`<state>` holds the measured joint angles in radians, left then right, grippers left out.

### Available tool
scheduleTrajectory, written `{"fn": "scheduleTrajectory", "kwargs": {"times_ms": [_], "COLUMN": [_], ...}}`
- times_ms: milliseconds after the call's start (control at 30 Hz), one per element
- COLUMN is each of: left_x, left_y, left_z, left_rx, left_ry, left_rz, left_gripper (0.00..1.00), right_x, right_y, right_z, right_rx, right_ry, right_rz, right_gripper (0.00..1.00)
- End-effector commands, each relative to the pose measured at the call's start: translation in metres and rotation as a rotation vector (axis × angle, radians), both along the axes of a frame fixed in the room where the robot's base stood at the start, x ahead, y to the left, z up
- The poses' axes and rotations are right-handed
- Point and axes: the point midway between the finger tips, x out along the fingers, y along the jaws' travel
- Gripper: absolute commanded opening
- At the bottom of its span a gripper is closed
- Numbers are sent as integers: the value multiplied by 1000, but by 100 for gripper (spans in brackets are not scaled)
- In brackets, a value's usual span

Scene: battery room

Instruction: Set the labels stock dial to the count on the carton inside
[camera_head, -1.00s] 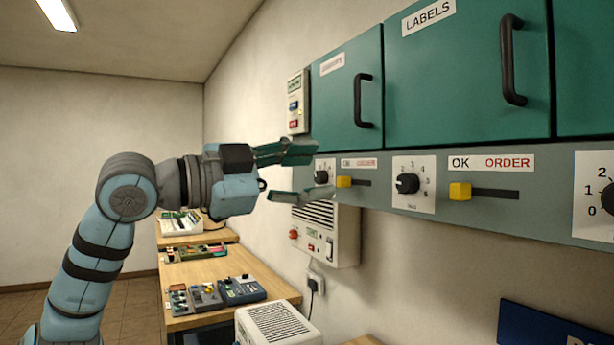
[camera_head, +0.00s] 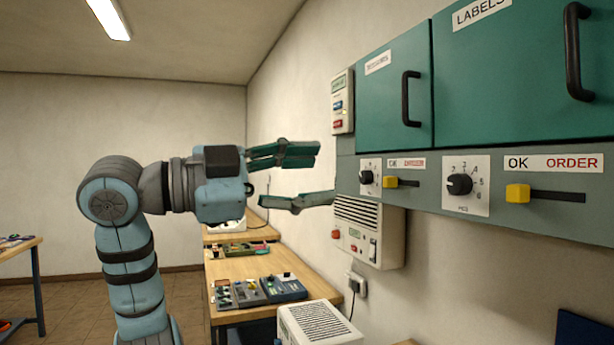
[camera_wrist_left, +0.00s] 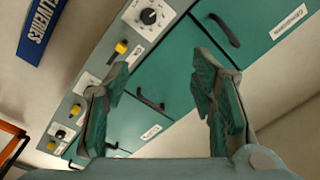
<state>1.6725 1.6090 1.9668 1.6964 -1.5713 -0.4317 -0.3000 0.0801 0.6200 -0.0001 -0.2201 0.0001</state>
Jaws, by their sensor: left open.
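The labels cabinet (camera_head: 520,70) is a teal door with a black handle, and it is closed, so any carton inside is hidden. Below it on the grey rail is a white dial plate with a black knob, the labels dial (camera_head: 459,184). The numbers around it are small, and I cannot surely read its setting. My left gripper (camera_head: 325,175) is open and empty, well left of this dial, its fingers pointing right. In the left wrist view the open gripper (camera_wrist_left: 160,78) faces the cabinet row, apart from it. My right gripper is not in view.
A yellow slider (camera_head: 517,194) marked OK and ORDER sits right of the labels dial. A smaller closed door (camera_head: 393,100), another dial (camera_head: 367,177) and another slider (camera_head: 391,182) are to the left. A white wall unit (camera_head: 368,232) hangs below. A wooden bench (camera_head: 250,268) holds devices.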

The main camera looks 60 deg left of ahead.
Motion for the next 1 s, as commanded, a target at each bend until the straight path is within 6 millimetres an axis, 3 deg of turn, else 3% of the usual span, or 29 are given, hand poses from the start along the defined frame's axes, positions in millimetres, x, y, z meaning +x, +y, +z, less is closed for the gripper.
{"fn": "scheduleTrajectory", "kwargs": {"times_ms": [167,267,400,500,600,733,867,1000], "left_x": [0,11,53,90,108,109,115,142], "left_y": [0,1,16,14,4,-9,-11,-14], "left_z": [0,-10,-59,-74,-57,-24,-18,-16], "left_rx": [0,-1,-41,-396,-784,-1139,-1250,-1249], "left_ry": [0,45,262,308,241,153,148,153], "left_rz": [0,8,86,135,101,-17,-41,-38], "left_gripper": [51,51,51,51,51,51,51,51], "right_x": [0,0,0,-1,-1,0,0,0], "right_y": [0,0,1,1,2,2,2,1], "right_z": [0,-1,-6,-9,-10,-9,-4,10], "right_rx": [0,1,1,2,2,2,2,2], "right_ry": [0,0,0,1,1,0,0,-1], "right_rz": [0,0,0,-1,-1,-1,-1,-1], "right_gripper": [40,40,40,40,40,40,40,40]}}
